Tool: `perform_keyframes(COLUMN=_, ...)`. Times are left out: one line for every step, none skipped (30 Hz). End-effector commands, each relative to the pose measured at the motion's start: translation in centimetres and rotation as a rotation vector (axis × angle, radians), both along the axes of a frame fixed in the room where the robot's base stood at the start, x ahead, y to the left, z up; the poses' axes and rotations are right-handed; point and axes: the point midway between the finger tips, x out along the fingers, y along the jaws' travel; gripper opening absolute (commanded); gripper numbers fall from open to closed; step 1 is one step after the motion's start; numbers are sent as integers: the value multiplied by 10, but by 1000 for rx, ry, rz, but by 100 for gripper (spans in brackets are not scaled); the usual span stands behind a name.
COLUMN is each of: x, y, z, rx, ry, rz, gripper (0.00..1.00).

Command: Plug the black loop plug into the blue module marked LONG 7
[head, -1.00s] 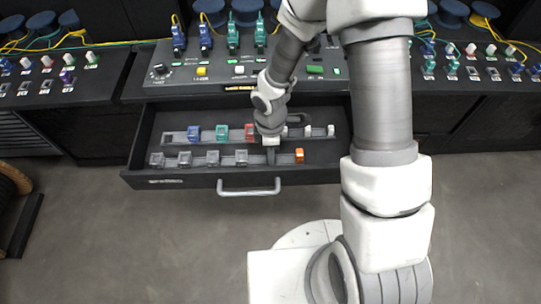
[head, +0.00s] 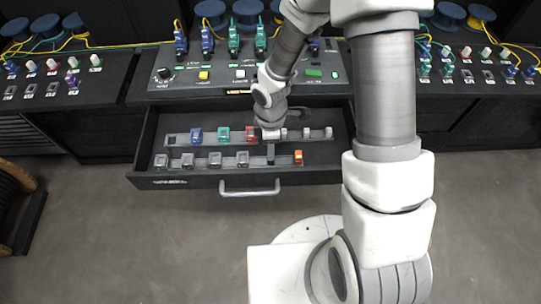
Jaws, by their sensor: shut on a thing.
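My gripper (head: 271,146) is over the open drawer, pointing down, between its two rows of plugs. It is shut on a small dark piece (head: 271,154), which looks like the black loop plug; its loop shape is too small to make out. Blue modules (head: 181,42) and (head: 207,42) stand upright at the left of the console's back edge. The markings are too small to read, so I cannot tell which one is LONG 7.
The open drawer (head: 215,181) holds blue, green, red, clear grey and orange plugs, plus white pieces. A dark gap shows in its front row. Green modules (head: 234,42) stand beside the blue ones. The console (head: 170,86) has knobs and lit buttons. Side benches carry more modules and cables.

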Motion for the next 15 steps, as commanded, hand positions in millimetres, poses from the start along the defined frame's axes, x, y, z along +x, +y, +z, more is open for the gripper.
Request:
perform_keyframes(x=0, y=0, z=4, rx=0, ry=0, rz=0, gripper=0)
perform_keyframes(x=0, y=0, z=5, rx=0, ry=0, rz=0, gripper=0)
perform_keyframes(x=0, y=0, z=7, rx=0, ry=0, rz=0, gripper=0)
perform_keyframes(x=0, y=0, z=8, rx=0, ry=0, rz=0, gripper=0)
perform_keyframes(x=0, y=0, z=9, rx=0, ry=0, rz=0, gripper=0)
perform_keyframes(x=0, y=0, z=11, rx=0, ry=0, rz=0, gripper=0)
perform_keyframes(x=0, y=0, z=12, rx=0, ry=0, rz=0, gripper=0)
perform_keyframes(x=0, y=0, z=13, rx=0, ry=0, rz=0, gripper=0)
perform_keyframes(x=0, y=0, z=15, rx=0, ry=0, rz=0, gripper=0)
perform_keyframes(x=0, y=0, z=16, rx=0, ry=0, rz=0, gripper=0)
perform_keyframes(x=0, y=0, z=17, rx=0, ry=0, rz=0, gripper=0)
perform_keyframes(x=0, y=0, z=18, rx=0, ry=0, rz=0, gripper=0)
perform_keyframes(x=0, y=0, z=19, rx=0, ry=0, rz=0, gripper=0)
perform_keyframes(x=0, y=0, z=19, rx=0, ry=0, rz=0, gripper=0)
perform_keyframes(x=0, y=0, z=19, rx=0, ry=0, rz=0, gripper=0)
